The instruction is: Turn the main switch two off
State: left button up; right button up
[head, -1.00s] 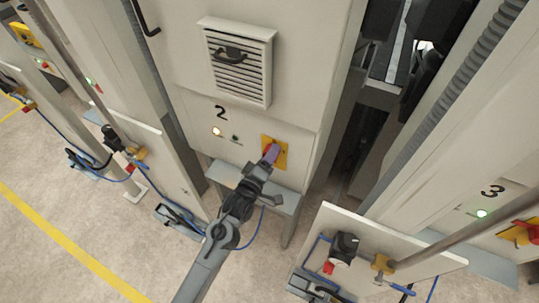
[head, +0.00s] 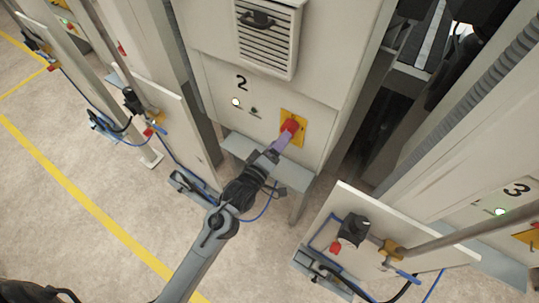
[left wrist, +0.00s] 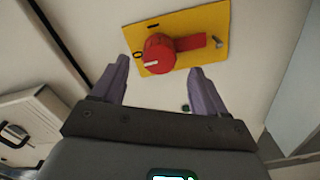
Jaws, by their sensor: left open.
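Main switch two is a red rotary knob (head: 290,126) with a handle on a yellow plate (head: 299,138), set on the cabinet panel under the number 2 (head: 242,83). In the left wrist view the red knob (left wrist: 159,53) shows a white mark, and its handle extends to the right across the yellow plate (left wrist: 212,26). My left gripper (head: 281,143) is open in front of the switch. In the left wrist view its two purple fingers (left wrist: 160,77) stand apart, short of the knob, with nothing between them. My right gripper is not in view.
A lit lamp (head: 236,101) and a small dark knob (head: 254,111) sit left of the switch. A vent (head: 266,35) is above. A grey shelf (head: 240,149) juts out below. Cabinet 3 (head: 516,190) stands at the right, with a low panel (head: 375,225) before it.

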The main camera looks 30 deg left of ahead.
pick_arm(q)
jog(key=shift+s+a+b, duration=0.15)
jog(key=shift+s, duration=1.15)
jog(key=shift+s+a+b, duration=0.1)
jog(key=shift+s+b, duration=0.05)
jog(key=shift+s, duration=1.1)
jog(key=s+a+f+m+g, duration=0.1)
jog(key=s+f+m+g, duration=0.2)
jog(key=s+m+g, duration=0.35)
jog(key=s+a+f+m+g+y, duration=0.1)
jog(key=s+f+m+g, duration=0.25)
jog(key=s, duration=0.55)
jog(key=s+a+f+m+g, duration=0.1)
jog(key=s+f+m+g, duration=0.35)
jog(key=s, duration=0.35)
notch_tip(320, 180, up, 13)
jog(key=p, duration=1.2)
jog(key=shift+w+r, duration=0.15)
jog(key=shift+n, duration=0.25)
